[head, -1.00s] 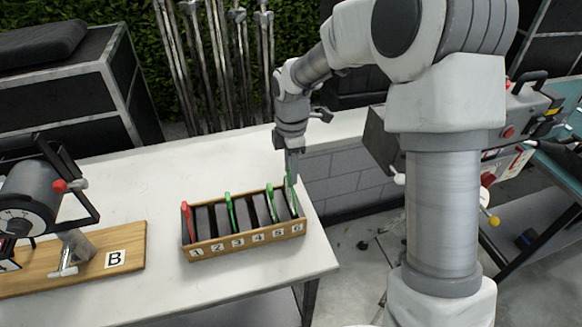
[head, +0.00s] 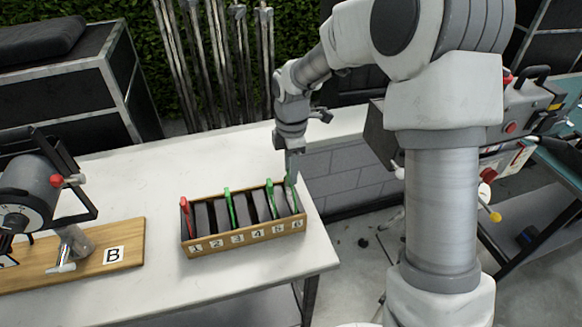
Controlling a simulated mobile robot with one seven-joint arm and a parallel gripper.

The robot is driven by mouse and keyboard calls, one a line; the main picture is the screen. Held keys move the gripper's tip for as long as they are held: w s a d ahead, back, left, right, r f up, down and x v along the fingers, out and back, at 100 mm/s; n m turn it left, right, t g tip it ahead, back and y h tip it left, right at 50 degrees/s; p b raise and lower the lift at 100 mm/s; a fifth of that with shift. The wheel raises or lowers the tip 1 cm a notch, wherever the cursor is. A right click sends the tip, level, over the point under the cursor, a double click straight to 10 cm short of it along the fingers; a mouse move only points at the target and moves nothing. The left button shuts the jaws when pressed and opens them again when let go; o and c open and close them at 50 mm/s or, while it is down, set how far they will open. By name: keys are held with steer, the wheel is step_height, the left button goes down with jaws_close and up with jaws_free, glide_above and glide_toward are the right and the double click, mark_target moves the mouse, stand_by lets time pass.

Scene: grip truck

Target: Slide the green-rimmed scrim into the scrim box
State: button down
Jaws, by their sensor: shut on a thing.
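The scrim box (head: 243,240) is a wooden rack with slots numbered 1 to 6 near the table's right edge. My gripper (head: 291,170) points down over its right end and is shut on a green-rimmed scrim (head: 291,185). That scrim stands about upright at slot 6, its lower part hidden in or behind the box, so I cannot tell how deep it sits. A red-rimmed scrim (head: 186,218) stands in slot 1. Two other green-rimmed scrims stand further along, one near slot 3 (head: 230,208) and one near slot 5 (head: 271,198).
A wooden board (head: 130,240) marked B, with a lamp-like device (head: 30,195), lies on the left of the white table (head: 150,180). Metal stands (head: 210,60) stand behind the table. A cart (head: 515,130) with equipment is at the right. The table between board and box is clear.

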steer(key=shift+f, duration=0.5)
steer(key=shift+c, duration=0.7)
jaws_free()
steer(key=shift+r, duration=0.1)
steer(key=shift+r+p, duration=2.25)
steer(key=shift+r, duration=0.65)
